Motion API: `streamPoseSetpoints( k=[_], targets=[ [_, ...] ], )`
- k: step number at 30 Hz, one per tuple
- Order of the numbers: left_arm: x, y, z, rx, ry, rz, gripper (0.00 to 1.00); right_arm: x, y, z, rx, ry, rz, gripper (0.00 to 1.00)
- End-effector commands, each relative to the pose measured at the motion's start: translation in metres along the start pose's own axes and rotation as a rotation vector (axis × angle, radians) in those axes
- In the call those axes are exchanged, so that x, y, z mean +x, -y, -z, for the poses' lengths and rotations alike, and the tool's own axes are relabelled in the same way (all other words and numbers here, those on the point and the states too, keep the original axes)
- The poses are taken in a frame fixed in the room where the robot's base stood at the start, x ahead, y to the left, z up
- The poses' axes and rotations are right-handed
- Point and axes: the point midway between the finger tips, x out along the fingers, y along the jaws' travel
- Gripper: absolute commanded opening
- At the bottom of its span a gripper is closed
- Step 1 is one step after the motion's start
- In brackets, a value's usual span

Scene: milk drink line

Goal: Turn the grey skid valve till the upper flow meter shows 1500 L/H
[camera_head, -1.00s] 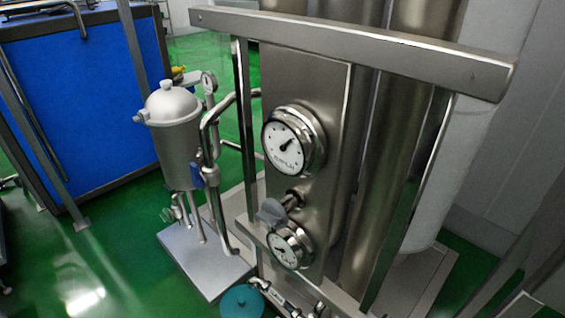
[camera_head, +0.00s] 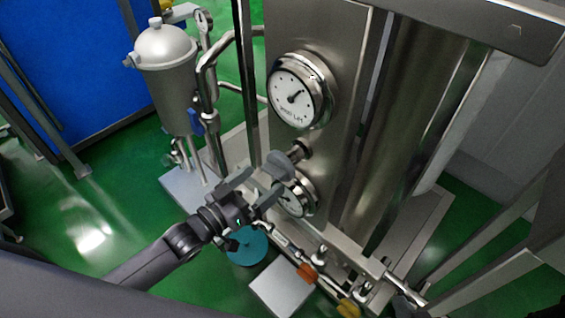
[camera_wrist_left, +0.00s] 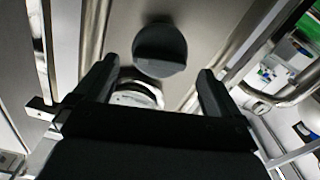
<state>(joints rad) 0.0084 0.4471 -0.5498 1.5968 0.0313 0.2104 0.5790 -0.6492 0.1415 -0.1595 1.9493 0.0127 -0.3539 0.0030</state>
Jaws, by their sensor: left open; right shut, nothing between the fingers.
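The upper flow meter (camera_head: 293,98) is a round white dial on the steel panel. Its needle points up and right; its numbers are too small to read. The grey skid valve (camera_head: 284,162) sits below it, on a short stem. In the left wrist view the valve (camera_wrist_left: 160,50) is a dark grey rounded handle, ahead of and between the fingers. My left gripper (camera_head: 256,186) is open, just below and left of the valve, with no clear contact. A dark tip at the bottom right edge appears to be my right gripper (camera_head: 405,302), shut and mostly out of frame.
A lower gauge (camera_head: 298,198) sits beneath the valve, partly hidden by my left gripper. A steel filter vessel (camera_head: 166,70) with pipes stands to the left. Steel rails and posts frame the panel. A teal disc (camera_head: 247,248) lies low near the pipes.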

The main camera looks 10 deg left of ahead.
Motion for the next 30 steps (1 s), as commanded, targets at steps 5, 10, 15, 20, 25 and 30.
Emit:
streamPoseSetpoints(
  k=[5,10,15,20,25,30],
  targets=[
    [0.025,0.000,0.002,0.001,-0.003,0.001,0.98,0.000,0.000,0.000,0.001,0.000,0.000,0.00],
    [0.048,0.000,0.001,0.001,-0.002,0.001,0.98,0.000,0.000,0.001,0.002,0.000,0.000,0.00],
    [0.060,0.000,0.000,0.000,0.000,0.002,0.98,0.000,0.001,0.000,0.002,0.000,0.000,0.00],
    [0.064,0.000,0.000,0.001,0.000,0.002,0.98,0.000,0.000,0.000,0.002,0.000,0.000,0.00],
    [0.063,0.000,0.000,0.001,0.001,0.002,0.98,0.000,0.000,0.000,0.002,0.000,0.000,0.00],
    [0.063,0.000,0.000,0.001,0.001,0.002,0.54,0.000,0.000,0.000,0.002,0.000,0.000,0.00]
  ],
)
